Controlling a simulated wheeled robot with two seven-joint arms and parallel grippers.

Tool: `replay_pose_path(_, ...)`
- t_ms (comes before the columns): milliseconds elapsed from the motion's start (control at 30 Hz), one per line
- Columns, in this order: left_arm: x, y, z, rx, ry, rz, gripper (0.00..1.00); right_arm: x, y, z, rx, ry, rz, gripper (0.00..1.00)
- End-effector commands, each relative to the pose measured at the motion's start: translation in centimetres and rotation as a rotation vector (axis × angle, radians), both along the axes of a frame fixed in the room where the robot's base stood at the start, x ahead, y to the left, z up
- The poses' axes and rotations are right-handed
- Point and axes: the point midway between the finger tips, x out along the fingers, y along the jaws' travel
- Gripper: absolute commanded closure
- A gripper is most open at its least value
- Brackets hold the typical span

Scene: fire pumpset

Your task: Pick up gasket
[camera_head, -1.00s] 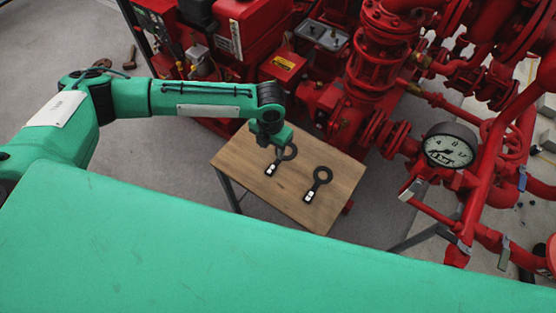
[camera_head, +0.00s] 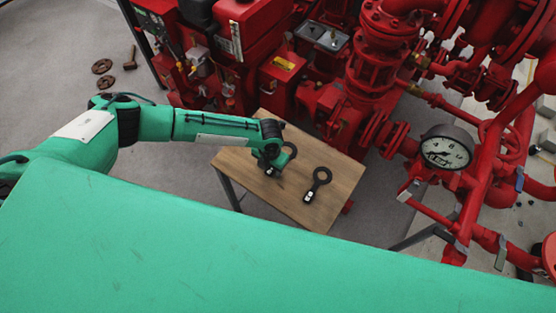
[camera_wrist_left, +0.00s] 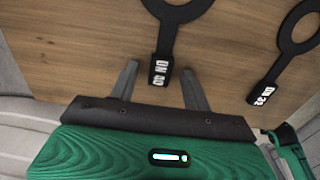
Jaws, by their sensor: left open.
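Two black ring-shaped gaskets with flat handles and white-marked tabs lie on a wooden table (camera_head: 332,211). The left gasket (camera_head: 291,149) is partly hidden by my left gripper (camera_head: 270,172) in the head view. In the left wrist view, this gasket (camera_wrist_left: 162,42) has its tab end at the mouth of my left gripper (camera_wrist_left: 160,84), between the two spread fingers. The gripper is open, and I cannot tell whether either finger touches the tab. The right gasket (camera_head: 313,189) lies apart from the gripper; it also shows in the left wrist view (camera_wrist_left: 270,79). My right gripper is not in view.
Red pump machinery (camera_head: 355,90) stands close behind the table. A pressure gauge (camera_head: 446,150) and red pipes are at the right. Two brown rings (camera_head: 104,74) and a hammer-like tool (camera_head: 130,58) lie on the floor at the far left.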

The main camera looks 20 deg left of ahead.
Motion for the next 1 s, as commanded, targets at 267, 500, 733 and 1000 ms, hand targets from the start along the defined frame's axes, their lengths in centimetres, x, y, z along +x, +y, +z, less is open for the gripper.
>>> replay_pose_path(267, 0.0, 0.0, -0.1, 0.0, 0.0, 0.0, 0.65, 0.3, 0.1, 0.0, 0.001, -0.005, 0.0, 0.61)
replay_pose_path(500, 0.0, 0.0, 0.0, 0.0, 0.0, 0.001, 0.99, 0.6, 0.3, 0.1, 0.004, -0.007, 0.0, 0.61)
replay_pose_path(733, 0.0, 0.0, 0.1, 0.0, 0.0, 0.001, 0.99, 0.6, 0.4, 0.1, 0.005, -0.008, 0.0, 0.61)
replay_pose_path(1000, 0.1, 0.1, 2.6, -0.001, -0.002, 0.001, 0.99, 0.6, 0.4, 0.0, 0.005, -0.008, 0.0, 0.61)
